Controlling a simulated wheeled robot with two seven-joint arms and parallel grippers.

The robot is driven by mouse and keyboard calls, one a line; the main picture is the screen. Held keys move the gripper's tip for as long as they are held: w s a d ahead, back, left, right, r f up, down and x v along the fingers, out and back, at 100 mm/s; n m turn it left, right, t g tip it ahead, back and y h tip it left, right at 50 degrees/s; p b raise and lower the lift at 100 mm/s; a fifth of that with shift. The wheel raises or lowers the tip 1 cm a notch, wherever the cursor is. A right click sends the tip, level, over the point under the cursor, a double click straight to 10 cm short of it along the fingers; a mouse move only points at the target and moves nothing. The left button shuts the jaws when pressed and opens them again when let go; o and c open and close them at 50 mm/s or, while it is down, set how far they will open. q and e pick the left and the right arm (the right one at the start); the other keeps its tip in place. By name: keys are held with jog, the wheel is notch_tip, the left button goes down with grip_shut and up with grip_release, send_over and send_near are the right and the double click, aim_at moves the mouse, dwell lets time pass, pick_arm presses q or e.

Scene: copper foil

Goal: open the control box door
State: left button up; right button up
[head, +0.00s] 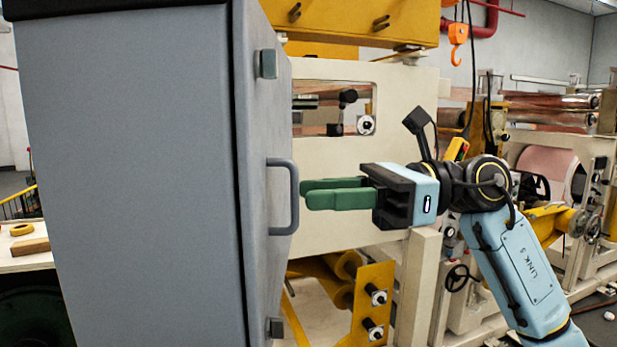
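The control box (140,190) is a tall grey cabinet filling the left of the head view. Its door (262,110) faces right and looks closed, with a grey U-shaped handle (293,196) at mid-height. My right gripper (304,193) comes in from the right, with its green fingers pointing left at the handle. The fingertips appear at or just beside the handle's upright bar. The two fingers look slightly apart, but they overlap in this view, so I cannot tell whether they enclose the bar. My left gripper is not in view.
Hinges (268,64) show on the door's edge. Behind stands a cream machine frame (405,90) with yellow parts and copper rolls (548,165). An orange hook (458,38) hangs above. A table (22,262) with a tape roll and a wooden block is at the left.

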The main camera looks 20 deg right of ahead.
jog(key=shift+w+a, duration=0.15)
jog(key=shift+a, duration=1)
grip_shut()
